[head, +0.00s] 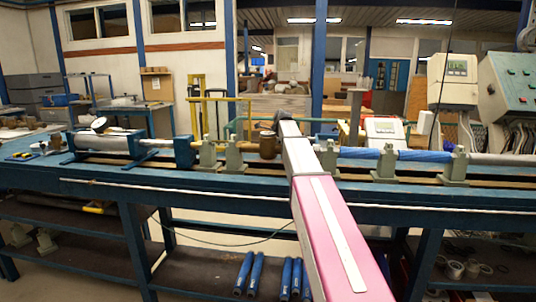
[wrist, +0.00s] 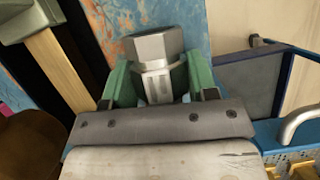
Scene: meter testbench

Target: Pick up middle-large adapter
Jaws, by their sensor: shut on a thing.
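In the wrist view my gripper (wrist: 158,92) has two green fingers, and they are closed on a grey metal piece (wrist: 155,52). This piece appears to be the middle-large adapter; its far side is hidden and its size class cannot be told. Behind it is a blue surface with orange patches. In the head view my arm reaches over the middle of the bench, and its end and the held piece are hidden behind it.
The blue bench (head: 95,178) carries a pipe line on several grey-green supports. A brown cylinder (head: 267,146) stands just left of my arm. A blue pipe (head: 425,156) lies to the right. Several blue tubes (head: 245,270) lie on the lower shelf. A control box (head: 512,85) is at the right.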

